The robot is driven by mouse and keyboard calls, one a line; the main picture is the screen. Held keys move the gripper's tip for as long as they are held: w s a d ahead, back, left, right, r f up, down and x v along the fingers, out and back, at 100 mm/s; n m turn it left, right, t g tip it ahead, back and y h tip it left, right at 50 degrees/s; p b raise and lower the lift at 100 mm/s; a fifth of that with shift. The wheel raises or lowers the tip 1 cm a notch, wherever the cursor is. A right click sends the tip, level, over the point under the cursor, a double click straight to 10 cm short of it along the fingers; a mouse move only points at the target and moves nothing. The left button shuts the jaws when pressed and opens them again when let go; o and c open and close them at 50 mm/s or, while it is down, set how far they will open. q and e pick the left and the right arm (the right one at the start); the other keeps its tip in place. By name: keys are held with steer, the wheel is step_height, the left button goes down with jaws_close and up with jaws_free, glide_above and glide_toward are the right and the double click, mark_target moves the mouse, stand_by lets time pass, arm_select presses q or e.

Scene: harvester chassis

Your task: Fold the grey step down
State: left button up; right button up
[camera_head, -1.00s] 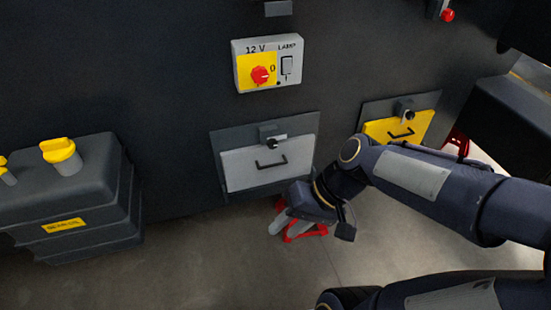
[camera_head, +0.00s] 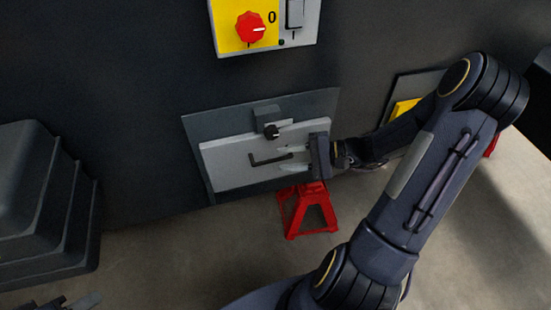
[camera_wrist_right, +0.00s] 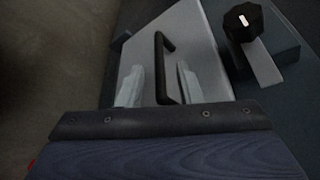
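The grey step (camera_head: 225,165) is a light grey panel standing upright against the dark chassis wall, with a black bar handle (camera_head: 256,161) on its face. A black knob (camera_head: 271,131) sits at its top edge; the knob (camera_wrist_right: 243,22) also shows in the right wrist view, beside a grey bar. My right gripper (camera_head: 281,157) is open in front of the step. In the right wrist view its two pale fingers (camera_wrist_right: 159,86) stand on either side of the handle (camera_wrist_right: 160,62), with visible gaps. My left gripper (camera_head: 70,302) seems to show only partly at the bottom left edge.
A red stand (camera_head: 309,211) is on the floor just below the step. A yellow panel (camera_head: 404,108) is partly behind my right arm. A control box with a red rotary switch (camera_head: 251,27) is above. A dark ribbed tank (camera_head: 45,215) stands at left.

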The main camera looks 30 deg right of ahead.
mark_target(281, 160)
steer(key=shift+x, duration=1.85)
jaws_close()
